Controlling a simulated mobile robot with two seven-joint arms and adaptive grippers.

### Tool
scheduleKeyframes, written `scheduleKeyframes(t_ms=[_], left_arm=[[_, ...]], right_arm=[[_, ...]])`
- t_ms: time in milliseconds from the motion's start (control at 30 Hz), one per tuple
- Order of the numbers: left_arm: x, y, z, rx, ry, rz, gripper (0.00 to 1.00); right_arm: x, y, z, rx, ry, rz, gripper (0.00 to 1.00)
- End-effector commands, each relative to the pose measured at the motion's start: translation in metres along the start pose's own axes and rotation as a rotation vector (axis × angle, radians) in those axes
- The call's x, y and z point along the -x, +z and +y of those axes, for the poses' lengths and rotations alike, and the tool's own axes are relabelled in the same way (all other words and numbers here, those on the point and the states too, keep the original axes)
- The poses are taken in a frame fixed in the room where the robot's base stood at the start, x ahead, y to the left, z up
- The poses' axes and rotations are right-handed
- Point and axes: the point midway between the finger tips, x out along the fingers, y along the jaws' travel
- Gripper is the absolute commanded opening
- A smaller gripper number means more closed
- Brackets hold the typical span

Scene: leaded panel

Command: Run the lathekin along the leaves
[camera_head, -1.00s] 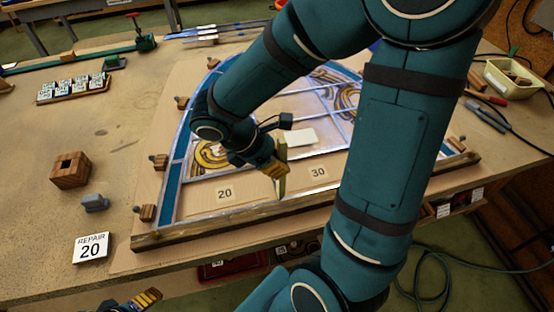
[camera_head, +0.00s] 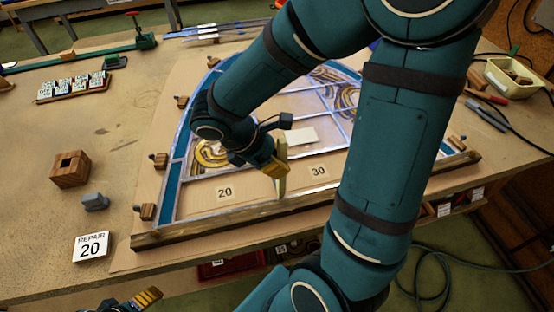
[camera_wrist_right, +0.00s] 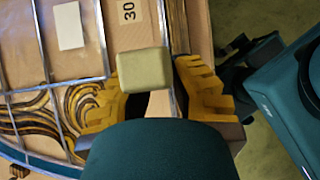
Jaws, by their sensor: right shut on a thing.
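The leaded panel (camera_head: 172,190) lies on the bench, with blue border glass, amber swirled pieces and grey lead strips. My right gripper (camera_head: 276,168) is over its front part, shut on the pale lathekin (camera_head: 281,184). The lathekin points down between the 20 label (camera_head: 224,192) and the 30 label (camera_head: 318,171). Its blunt tan end (camera_wrist_right: 145,70) shows in the right wrist view between the yellow fingers. I cannot tell whether its tip touches the lead. My left gripper (camera_head: 146,298) is at the bottom edge, partly cut off. My right arm hides the panel's right part.
A wooden batten (camera_head: 200,232) runs along the panel's front. Wooden blocks (camera_head: 148,211) edge its left side. A REPAIR 20 card (camera_head: 91,246), a grey block (camera_head: 95,202) and a hollow wooden block (camera_head: 70,170) stand at left. A pale card (camera_head: 302,136) lies on the panel.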

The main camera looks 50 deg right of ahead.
Motion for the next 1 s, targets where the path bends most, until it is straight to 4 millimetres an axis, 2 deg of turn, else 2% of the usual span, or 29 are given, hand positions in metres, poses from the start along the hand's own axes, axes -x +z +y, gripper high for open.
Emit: scheduleKeyframes(t_ms=[467,1000], left_arm=[[-0.002,0.000,-0.001,0.000,0.000,0.000,0.83],[-0.001,0.000,-0.001,0.000,0.000,0.000,0.83]], right_arm=[[-0.002,-0.002,0.000,0.001,0.000,0.000,0.00],[0.011,-0.020,0.000,0.001,0.000,0.000,0.00]])
